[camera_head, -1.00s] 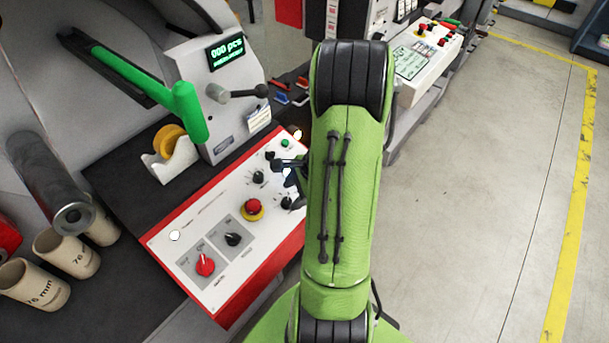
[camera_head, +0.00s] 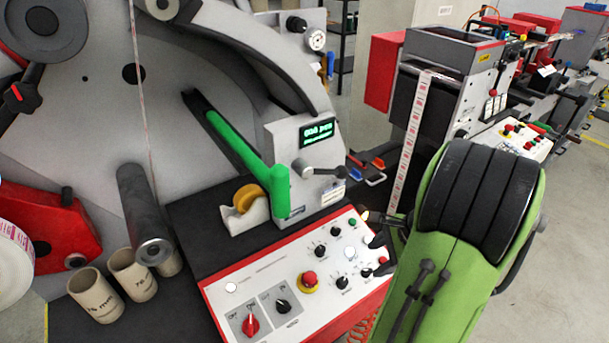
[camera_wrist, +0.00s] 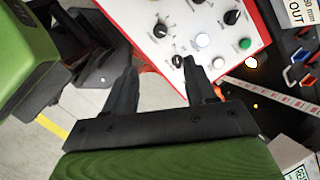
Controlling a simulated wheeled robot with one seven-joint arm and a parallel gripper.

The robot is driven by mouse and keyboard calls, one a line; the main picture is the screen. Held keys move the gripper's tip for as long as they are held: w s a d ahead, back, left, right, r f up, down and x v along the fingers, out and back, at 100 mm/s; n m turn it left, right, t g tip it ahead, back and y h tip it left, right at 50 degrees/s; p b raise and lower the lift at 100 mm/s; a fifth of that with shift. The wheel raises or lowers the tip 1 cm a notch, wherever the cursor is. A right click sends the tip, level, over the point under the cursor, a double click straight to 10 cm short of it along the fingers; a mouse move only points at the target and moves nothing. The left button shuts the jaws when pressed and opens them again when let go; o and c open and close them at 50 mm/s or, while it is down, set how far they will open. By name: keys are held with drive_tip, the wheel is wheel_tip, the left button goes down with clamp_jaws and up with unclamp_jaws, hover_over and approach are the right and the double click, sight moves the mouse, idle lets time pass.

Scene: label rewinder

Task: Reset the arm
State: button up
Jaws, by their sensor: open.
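My green arm (camera_head: 440,262) stands at the right of the head view and partly hides the right end of the control panel. My gripper (camera_wrist: 160,68) is open in the wrist view, with its two dark fingers apart and nothing between them. The white, red-edged control panel (camera_wrist: 165,12) lies beyond the fingertips, with knobs and lit buttons; I cannot tell how close they are. In the head view the panel (camera_head: 262,268) shows a red mushroom button (camera_head: 309,279) and a red rotary switch (camera_head: 250,325). Only the finger ends show there, beside its right end.
A green bar (camera_head: 240,145) and a lever (camera_head: 322,171) stick out from the machine behind the panel. A yellow tape roll (camera_head: 247,197) sits in a white holder. Cardboard cores (camera_head: 95,295) stand at left. Another red-and-grey machine (camera_head: 455,85) stands behind my arm. Open floor shows at far right.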

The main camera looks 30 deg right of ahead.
drive_tip(key=w+a+r+n+h, duration=0.1)
drive_tip(key=a+r+n, duration=0.4)
drive_tip(key=a+n, duration=0.25)
drive_tip(key=w+a+r+n+h, duration=0.1)
drive_tip(key=a+r+n, duration=0.45)
drive_tip(key=a, duration=0.35)
drive_tip(key=s+a+r+n+t, duration=0.1)
drive_tip(key=s+a+r+n, duration=0.1)
drive_tip(key=s+a+n, duration=0.5)
drive_tip(key=n, duration=0.3)
drive_tip(key=shift+n, duration=0.3)
drive_tip(key=shift+s+d+r, duration=0.15)
